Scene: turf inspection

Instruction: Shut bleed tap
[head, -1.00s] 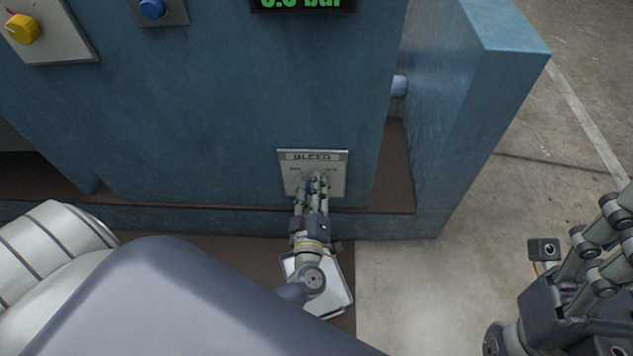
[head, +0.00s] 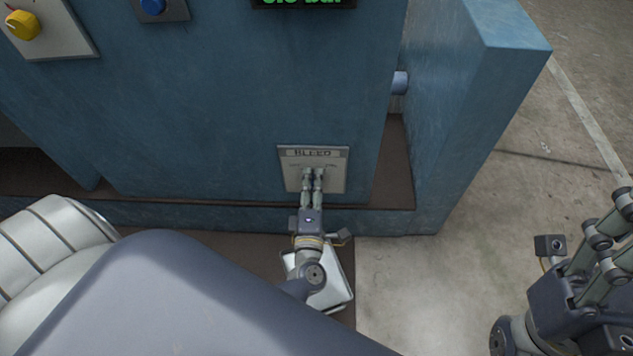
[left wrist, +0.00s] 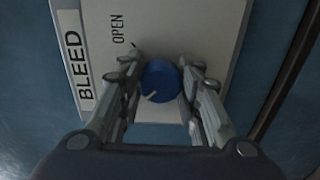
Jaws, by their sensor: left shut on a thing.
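The bleed tap is a round blue knob (left wrist: 160,82) with a white pointer line, on a pale plate (head: 334,179) marked BLEED, low on the blue cabinet. In the left wrist view, the pointer aims down and left, away from the OPEN tick at the upper left. My left gripper (head: 312,175) is shut on the knob, one finger on each side; its fingers also show in the left wrist view (left wrist: 158,88). In the head view the fingers hide the knob. Any other label is hidden. My right gripper (head: 606,235) is at the right edge, partly cut off, away from the cabinet.
A display with green digits (head: 303,3) is cut off at the top. A yellow knob (head: 23,25) and a blue button (head: 152,6) sit at upper left. A blue side wall (head: 475,110) stands right of the plate. Bare concrete floor (head: 410,290) lies at lower right.

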